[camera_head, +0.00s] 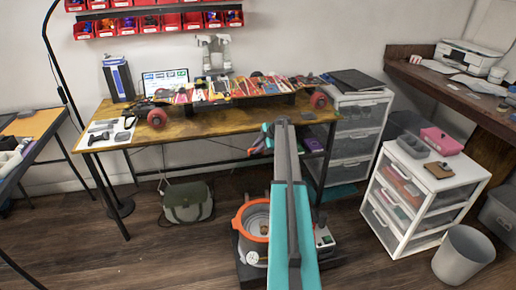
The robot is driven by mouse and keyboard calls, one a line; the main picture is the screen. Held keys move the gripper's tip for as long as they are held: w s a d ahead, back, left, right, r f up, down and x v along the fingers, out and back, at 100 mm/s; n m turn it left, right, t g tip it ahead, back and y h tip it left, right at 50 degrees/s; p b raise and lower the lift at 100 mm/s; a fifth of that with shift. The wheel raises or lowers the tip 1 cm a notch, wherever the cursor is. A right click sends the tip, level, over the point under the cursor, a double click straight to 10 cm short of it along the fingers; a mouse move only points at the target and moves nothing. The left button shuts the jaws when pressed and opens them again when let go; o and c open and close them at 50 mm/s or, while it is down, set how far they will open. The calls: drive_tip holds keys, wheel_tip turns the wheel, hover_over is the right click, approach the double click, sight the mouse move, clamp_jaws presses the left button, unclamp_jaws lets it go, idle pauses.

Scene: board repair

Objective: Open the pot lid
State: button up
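A round, orange-rimmed, grey-walled vessel (240,222) stands low in front of me, beside my arm. It looks like an open pot, but I cannot tell whether it is the task's pot. I see its inside and no lid that I can make out. My grey and teal arm rises from the bottom middle and covers the vessel's right side. My gripper cannot be made out; it may be hidden behind the arm. Small teal and pink shapes show beside the arm's top, too small to identify.
A wooden workbench (205,124) bears a skateboard (243,92), a laptop (166,82) and papers. A white drawer unit (433,210) and a grey bin (463,255) stand at right. A green bag (187,202) lies under the bench. The floor at left front is clear.

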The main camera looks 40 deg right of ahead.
drive_tip(key=v, duration=1.3)
drive_tip(key=shift+s+r, duration=0.2)
drive_tip(key=shift+r, duration=0.1)
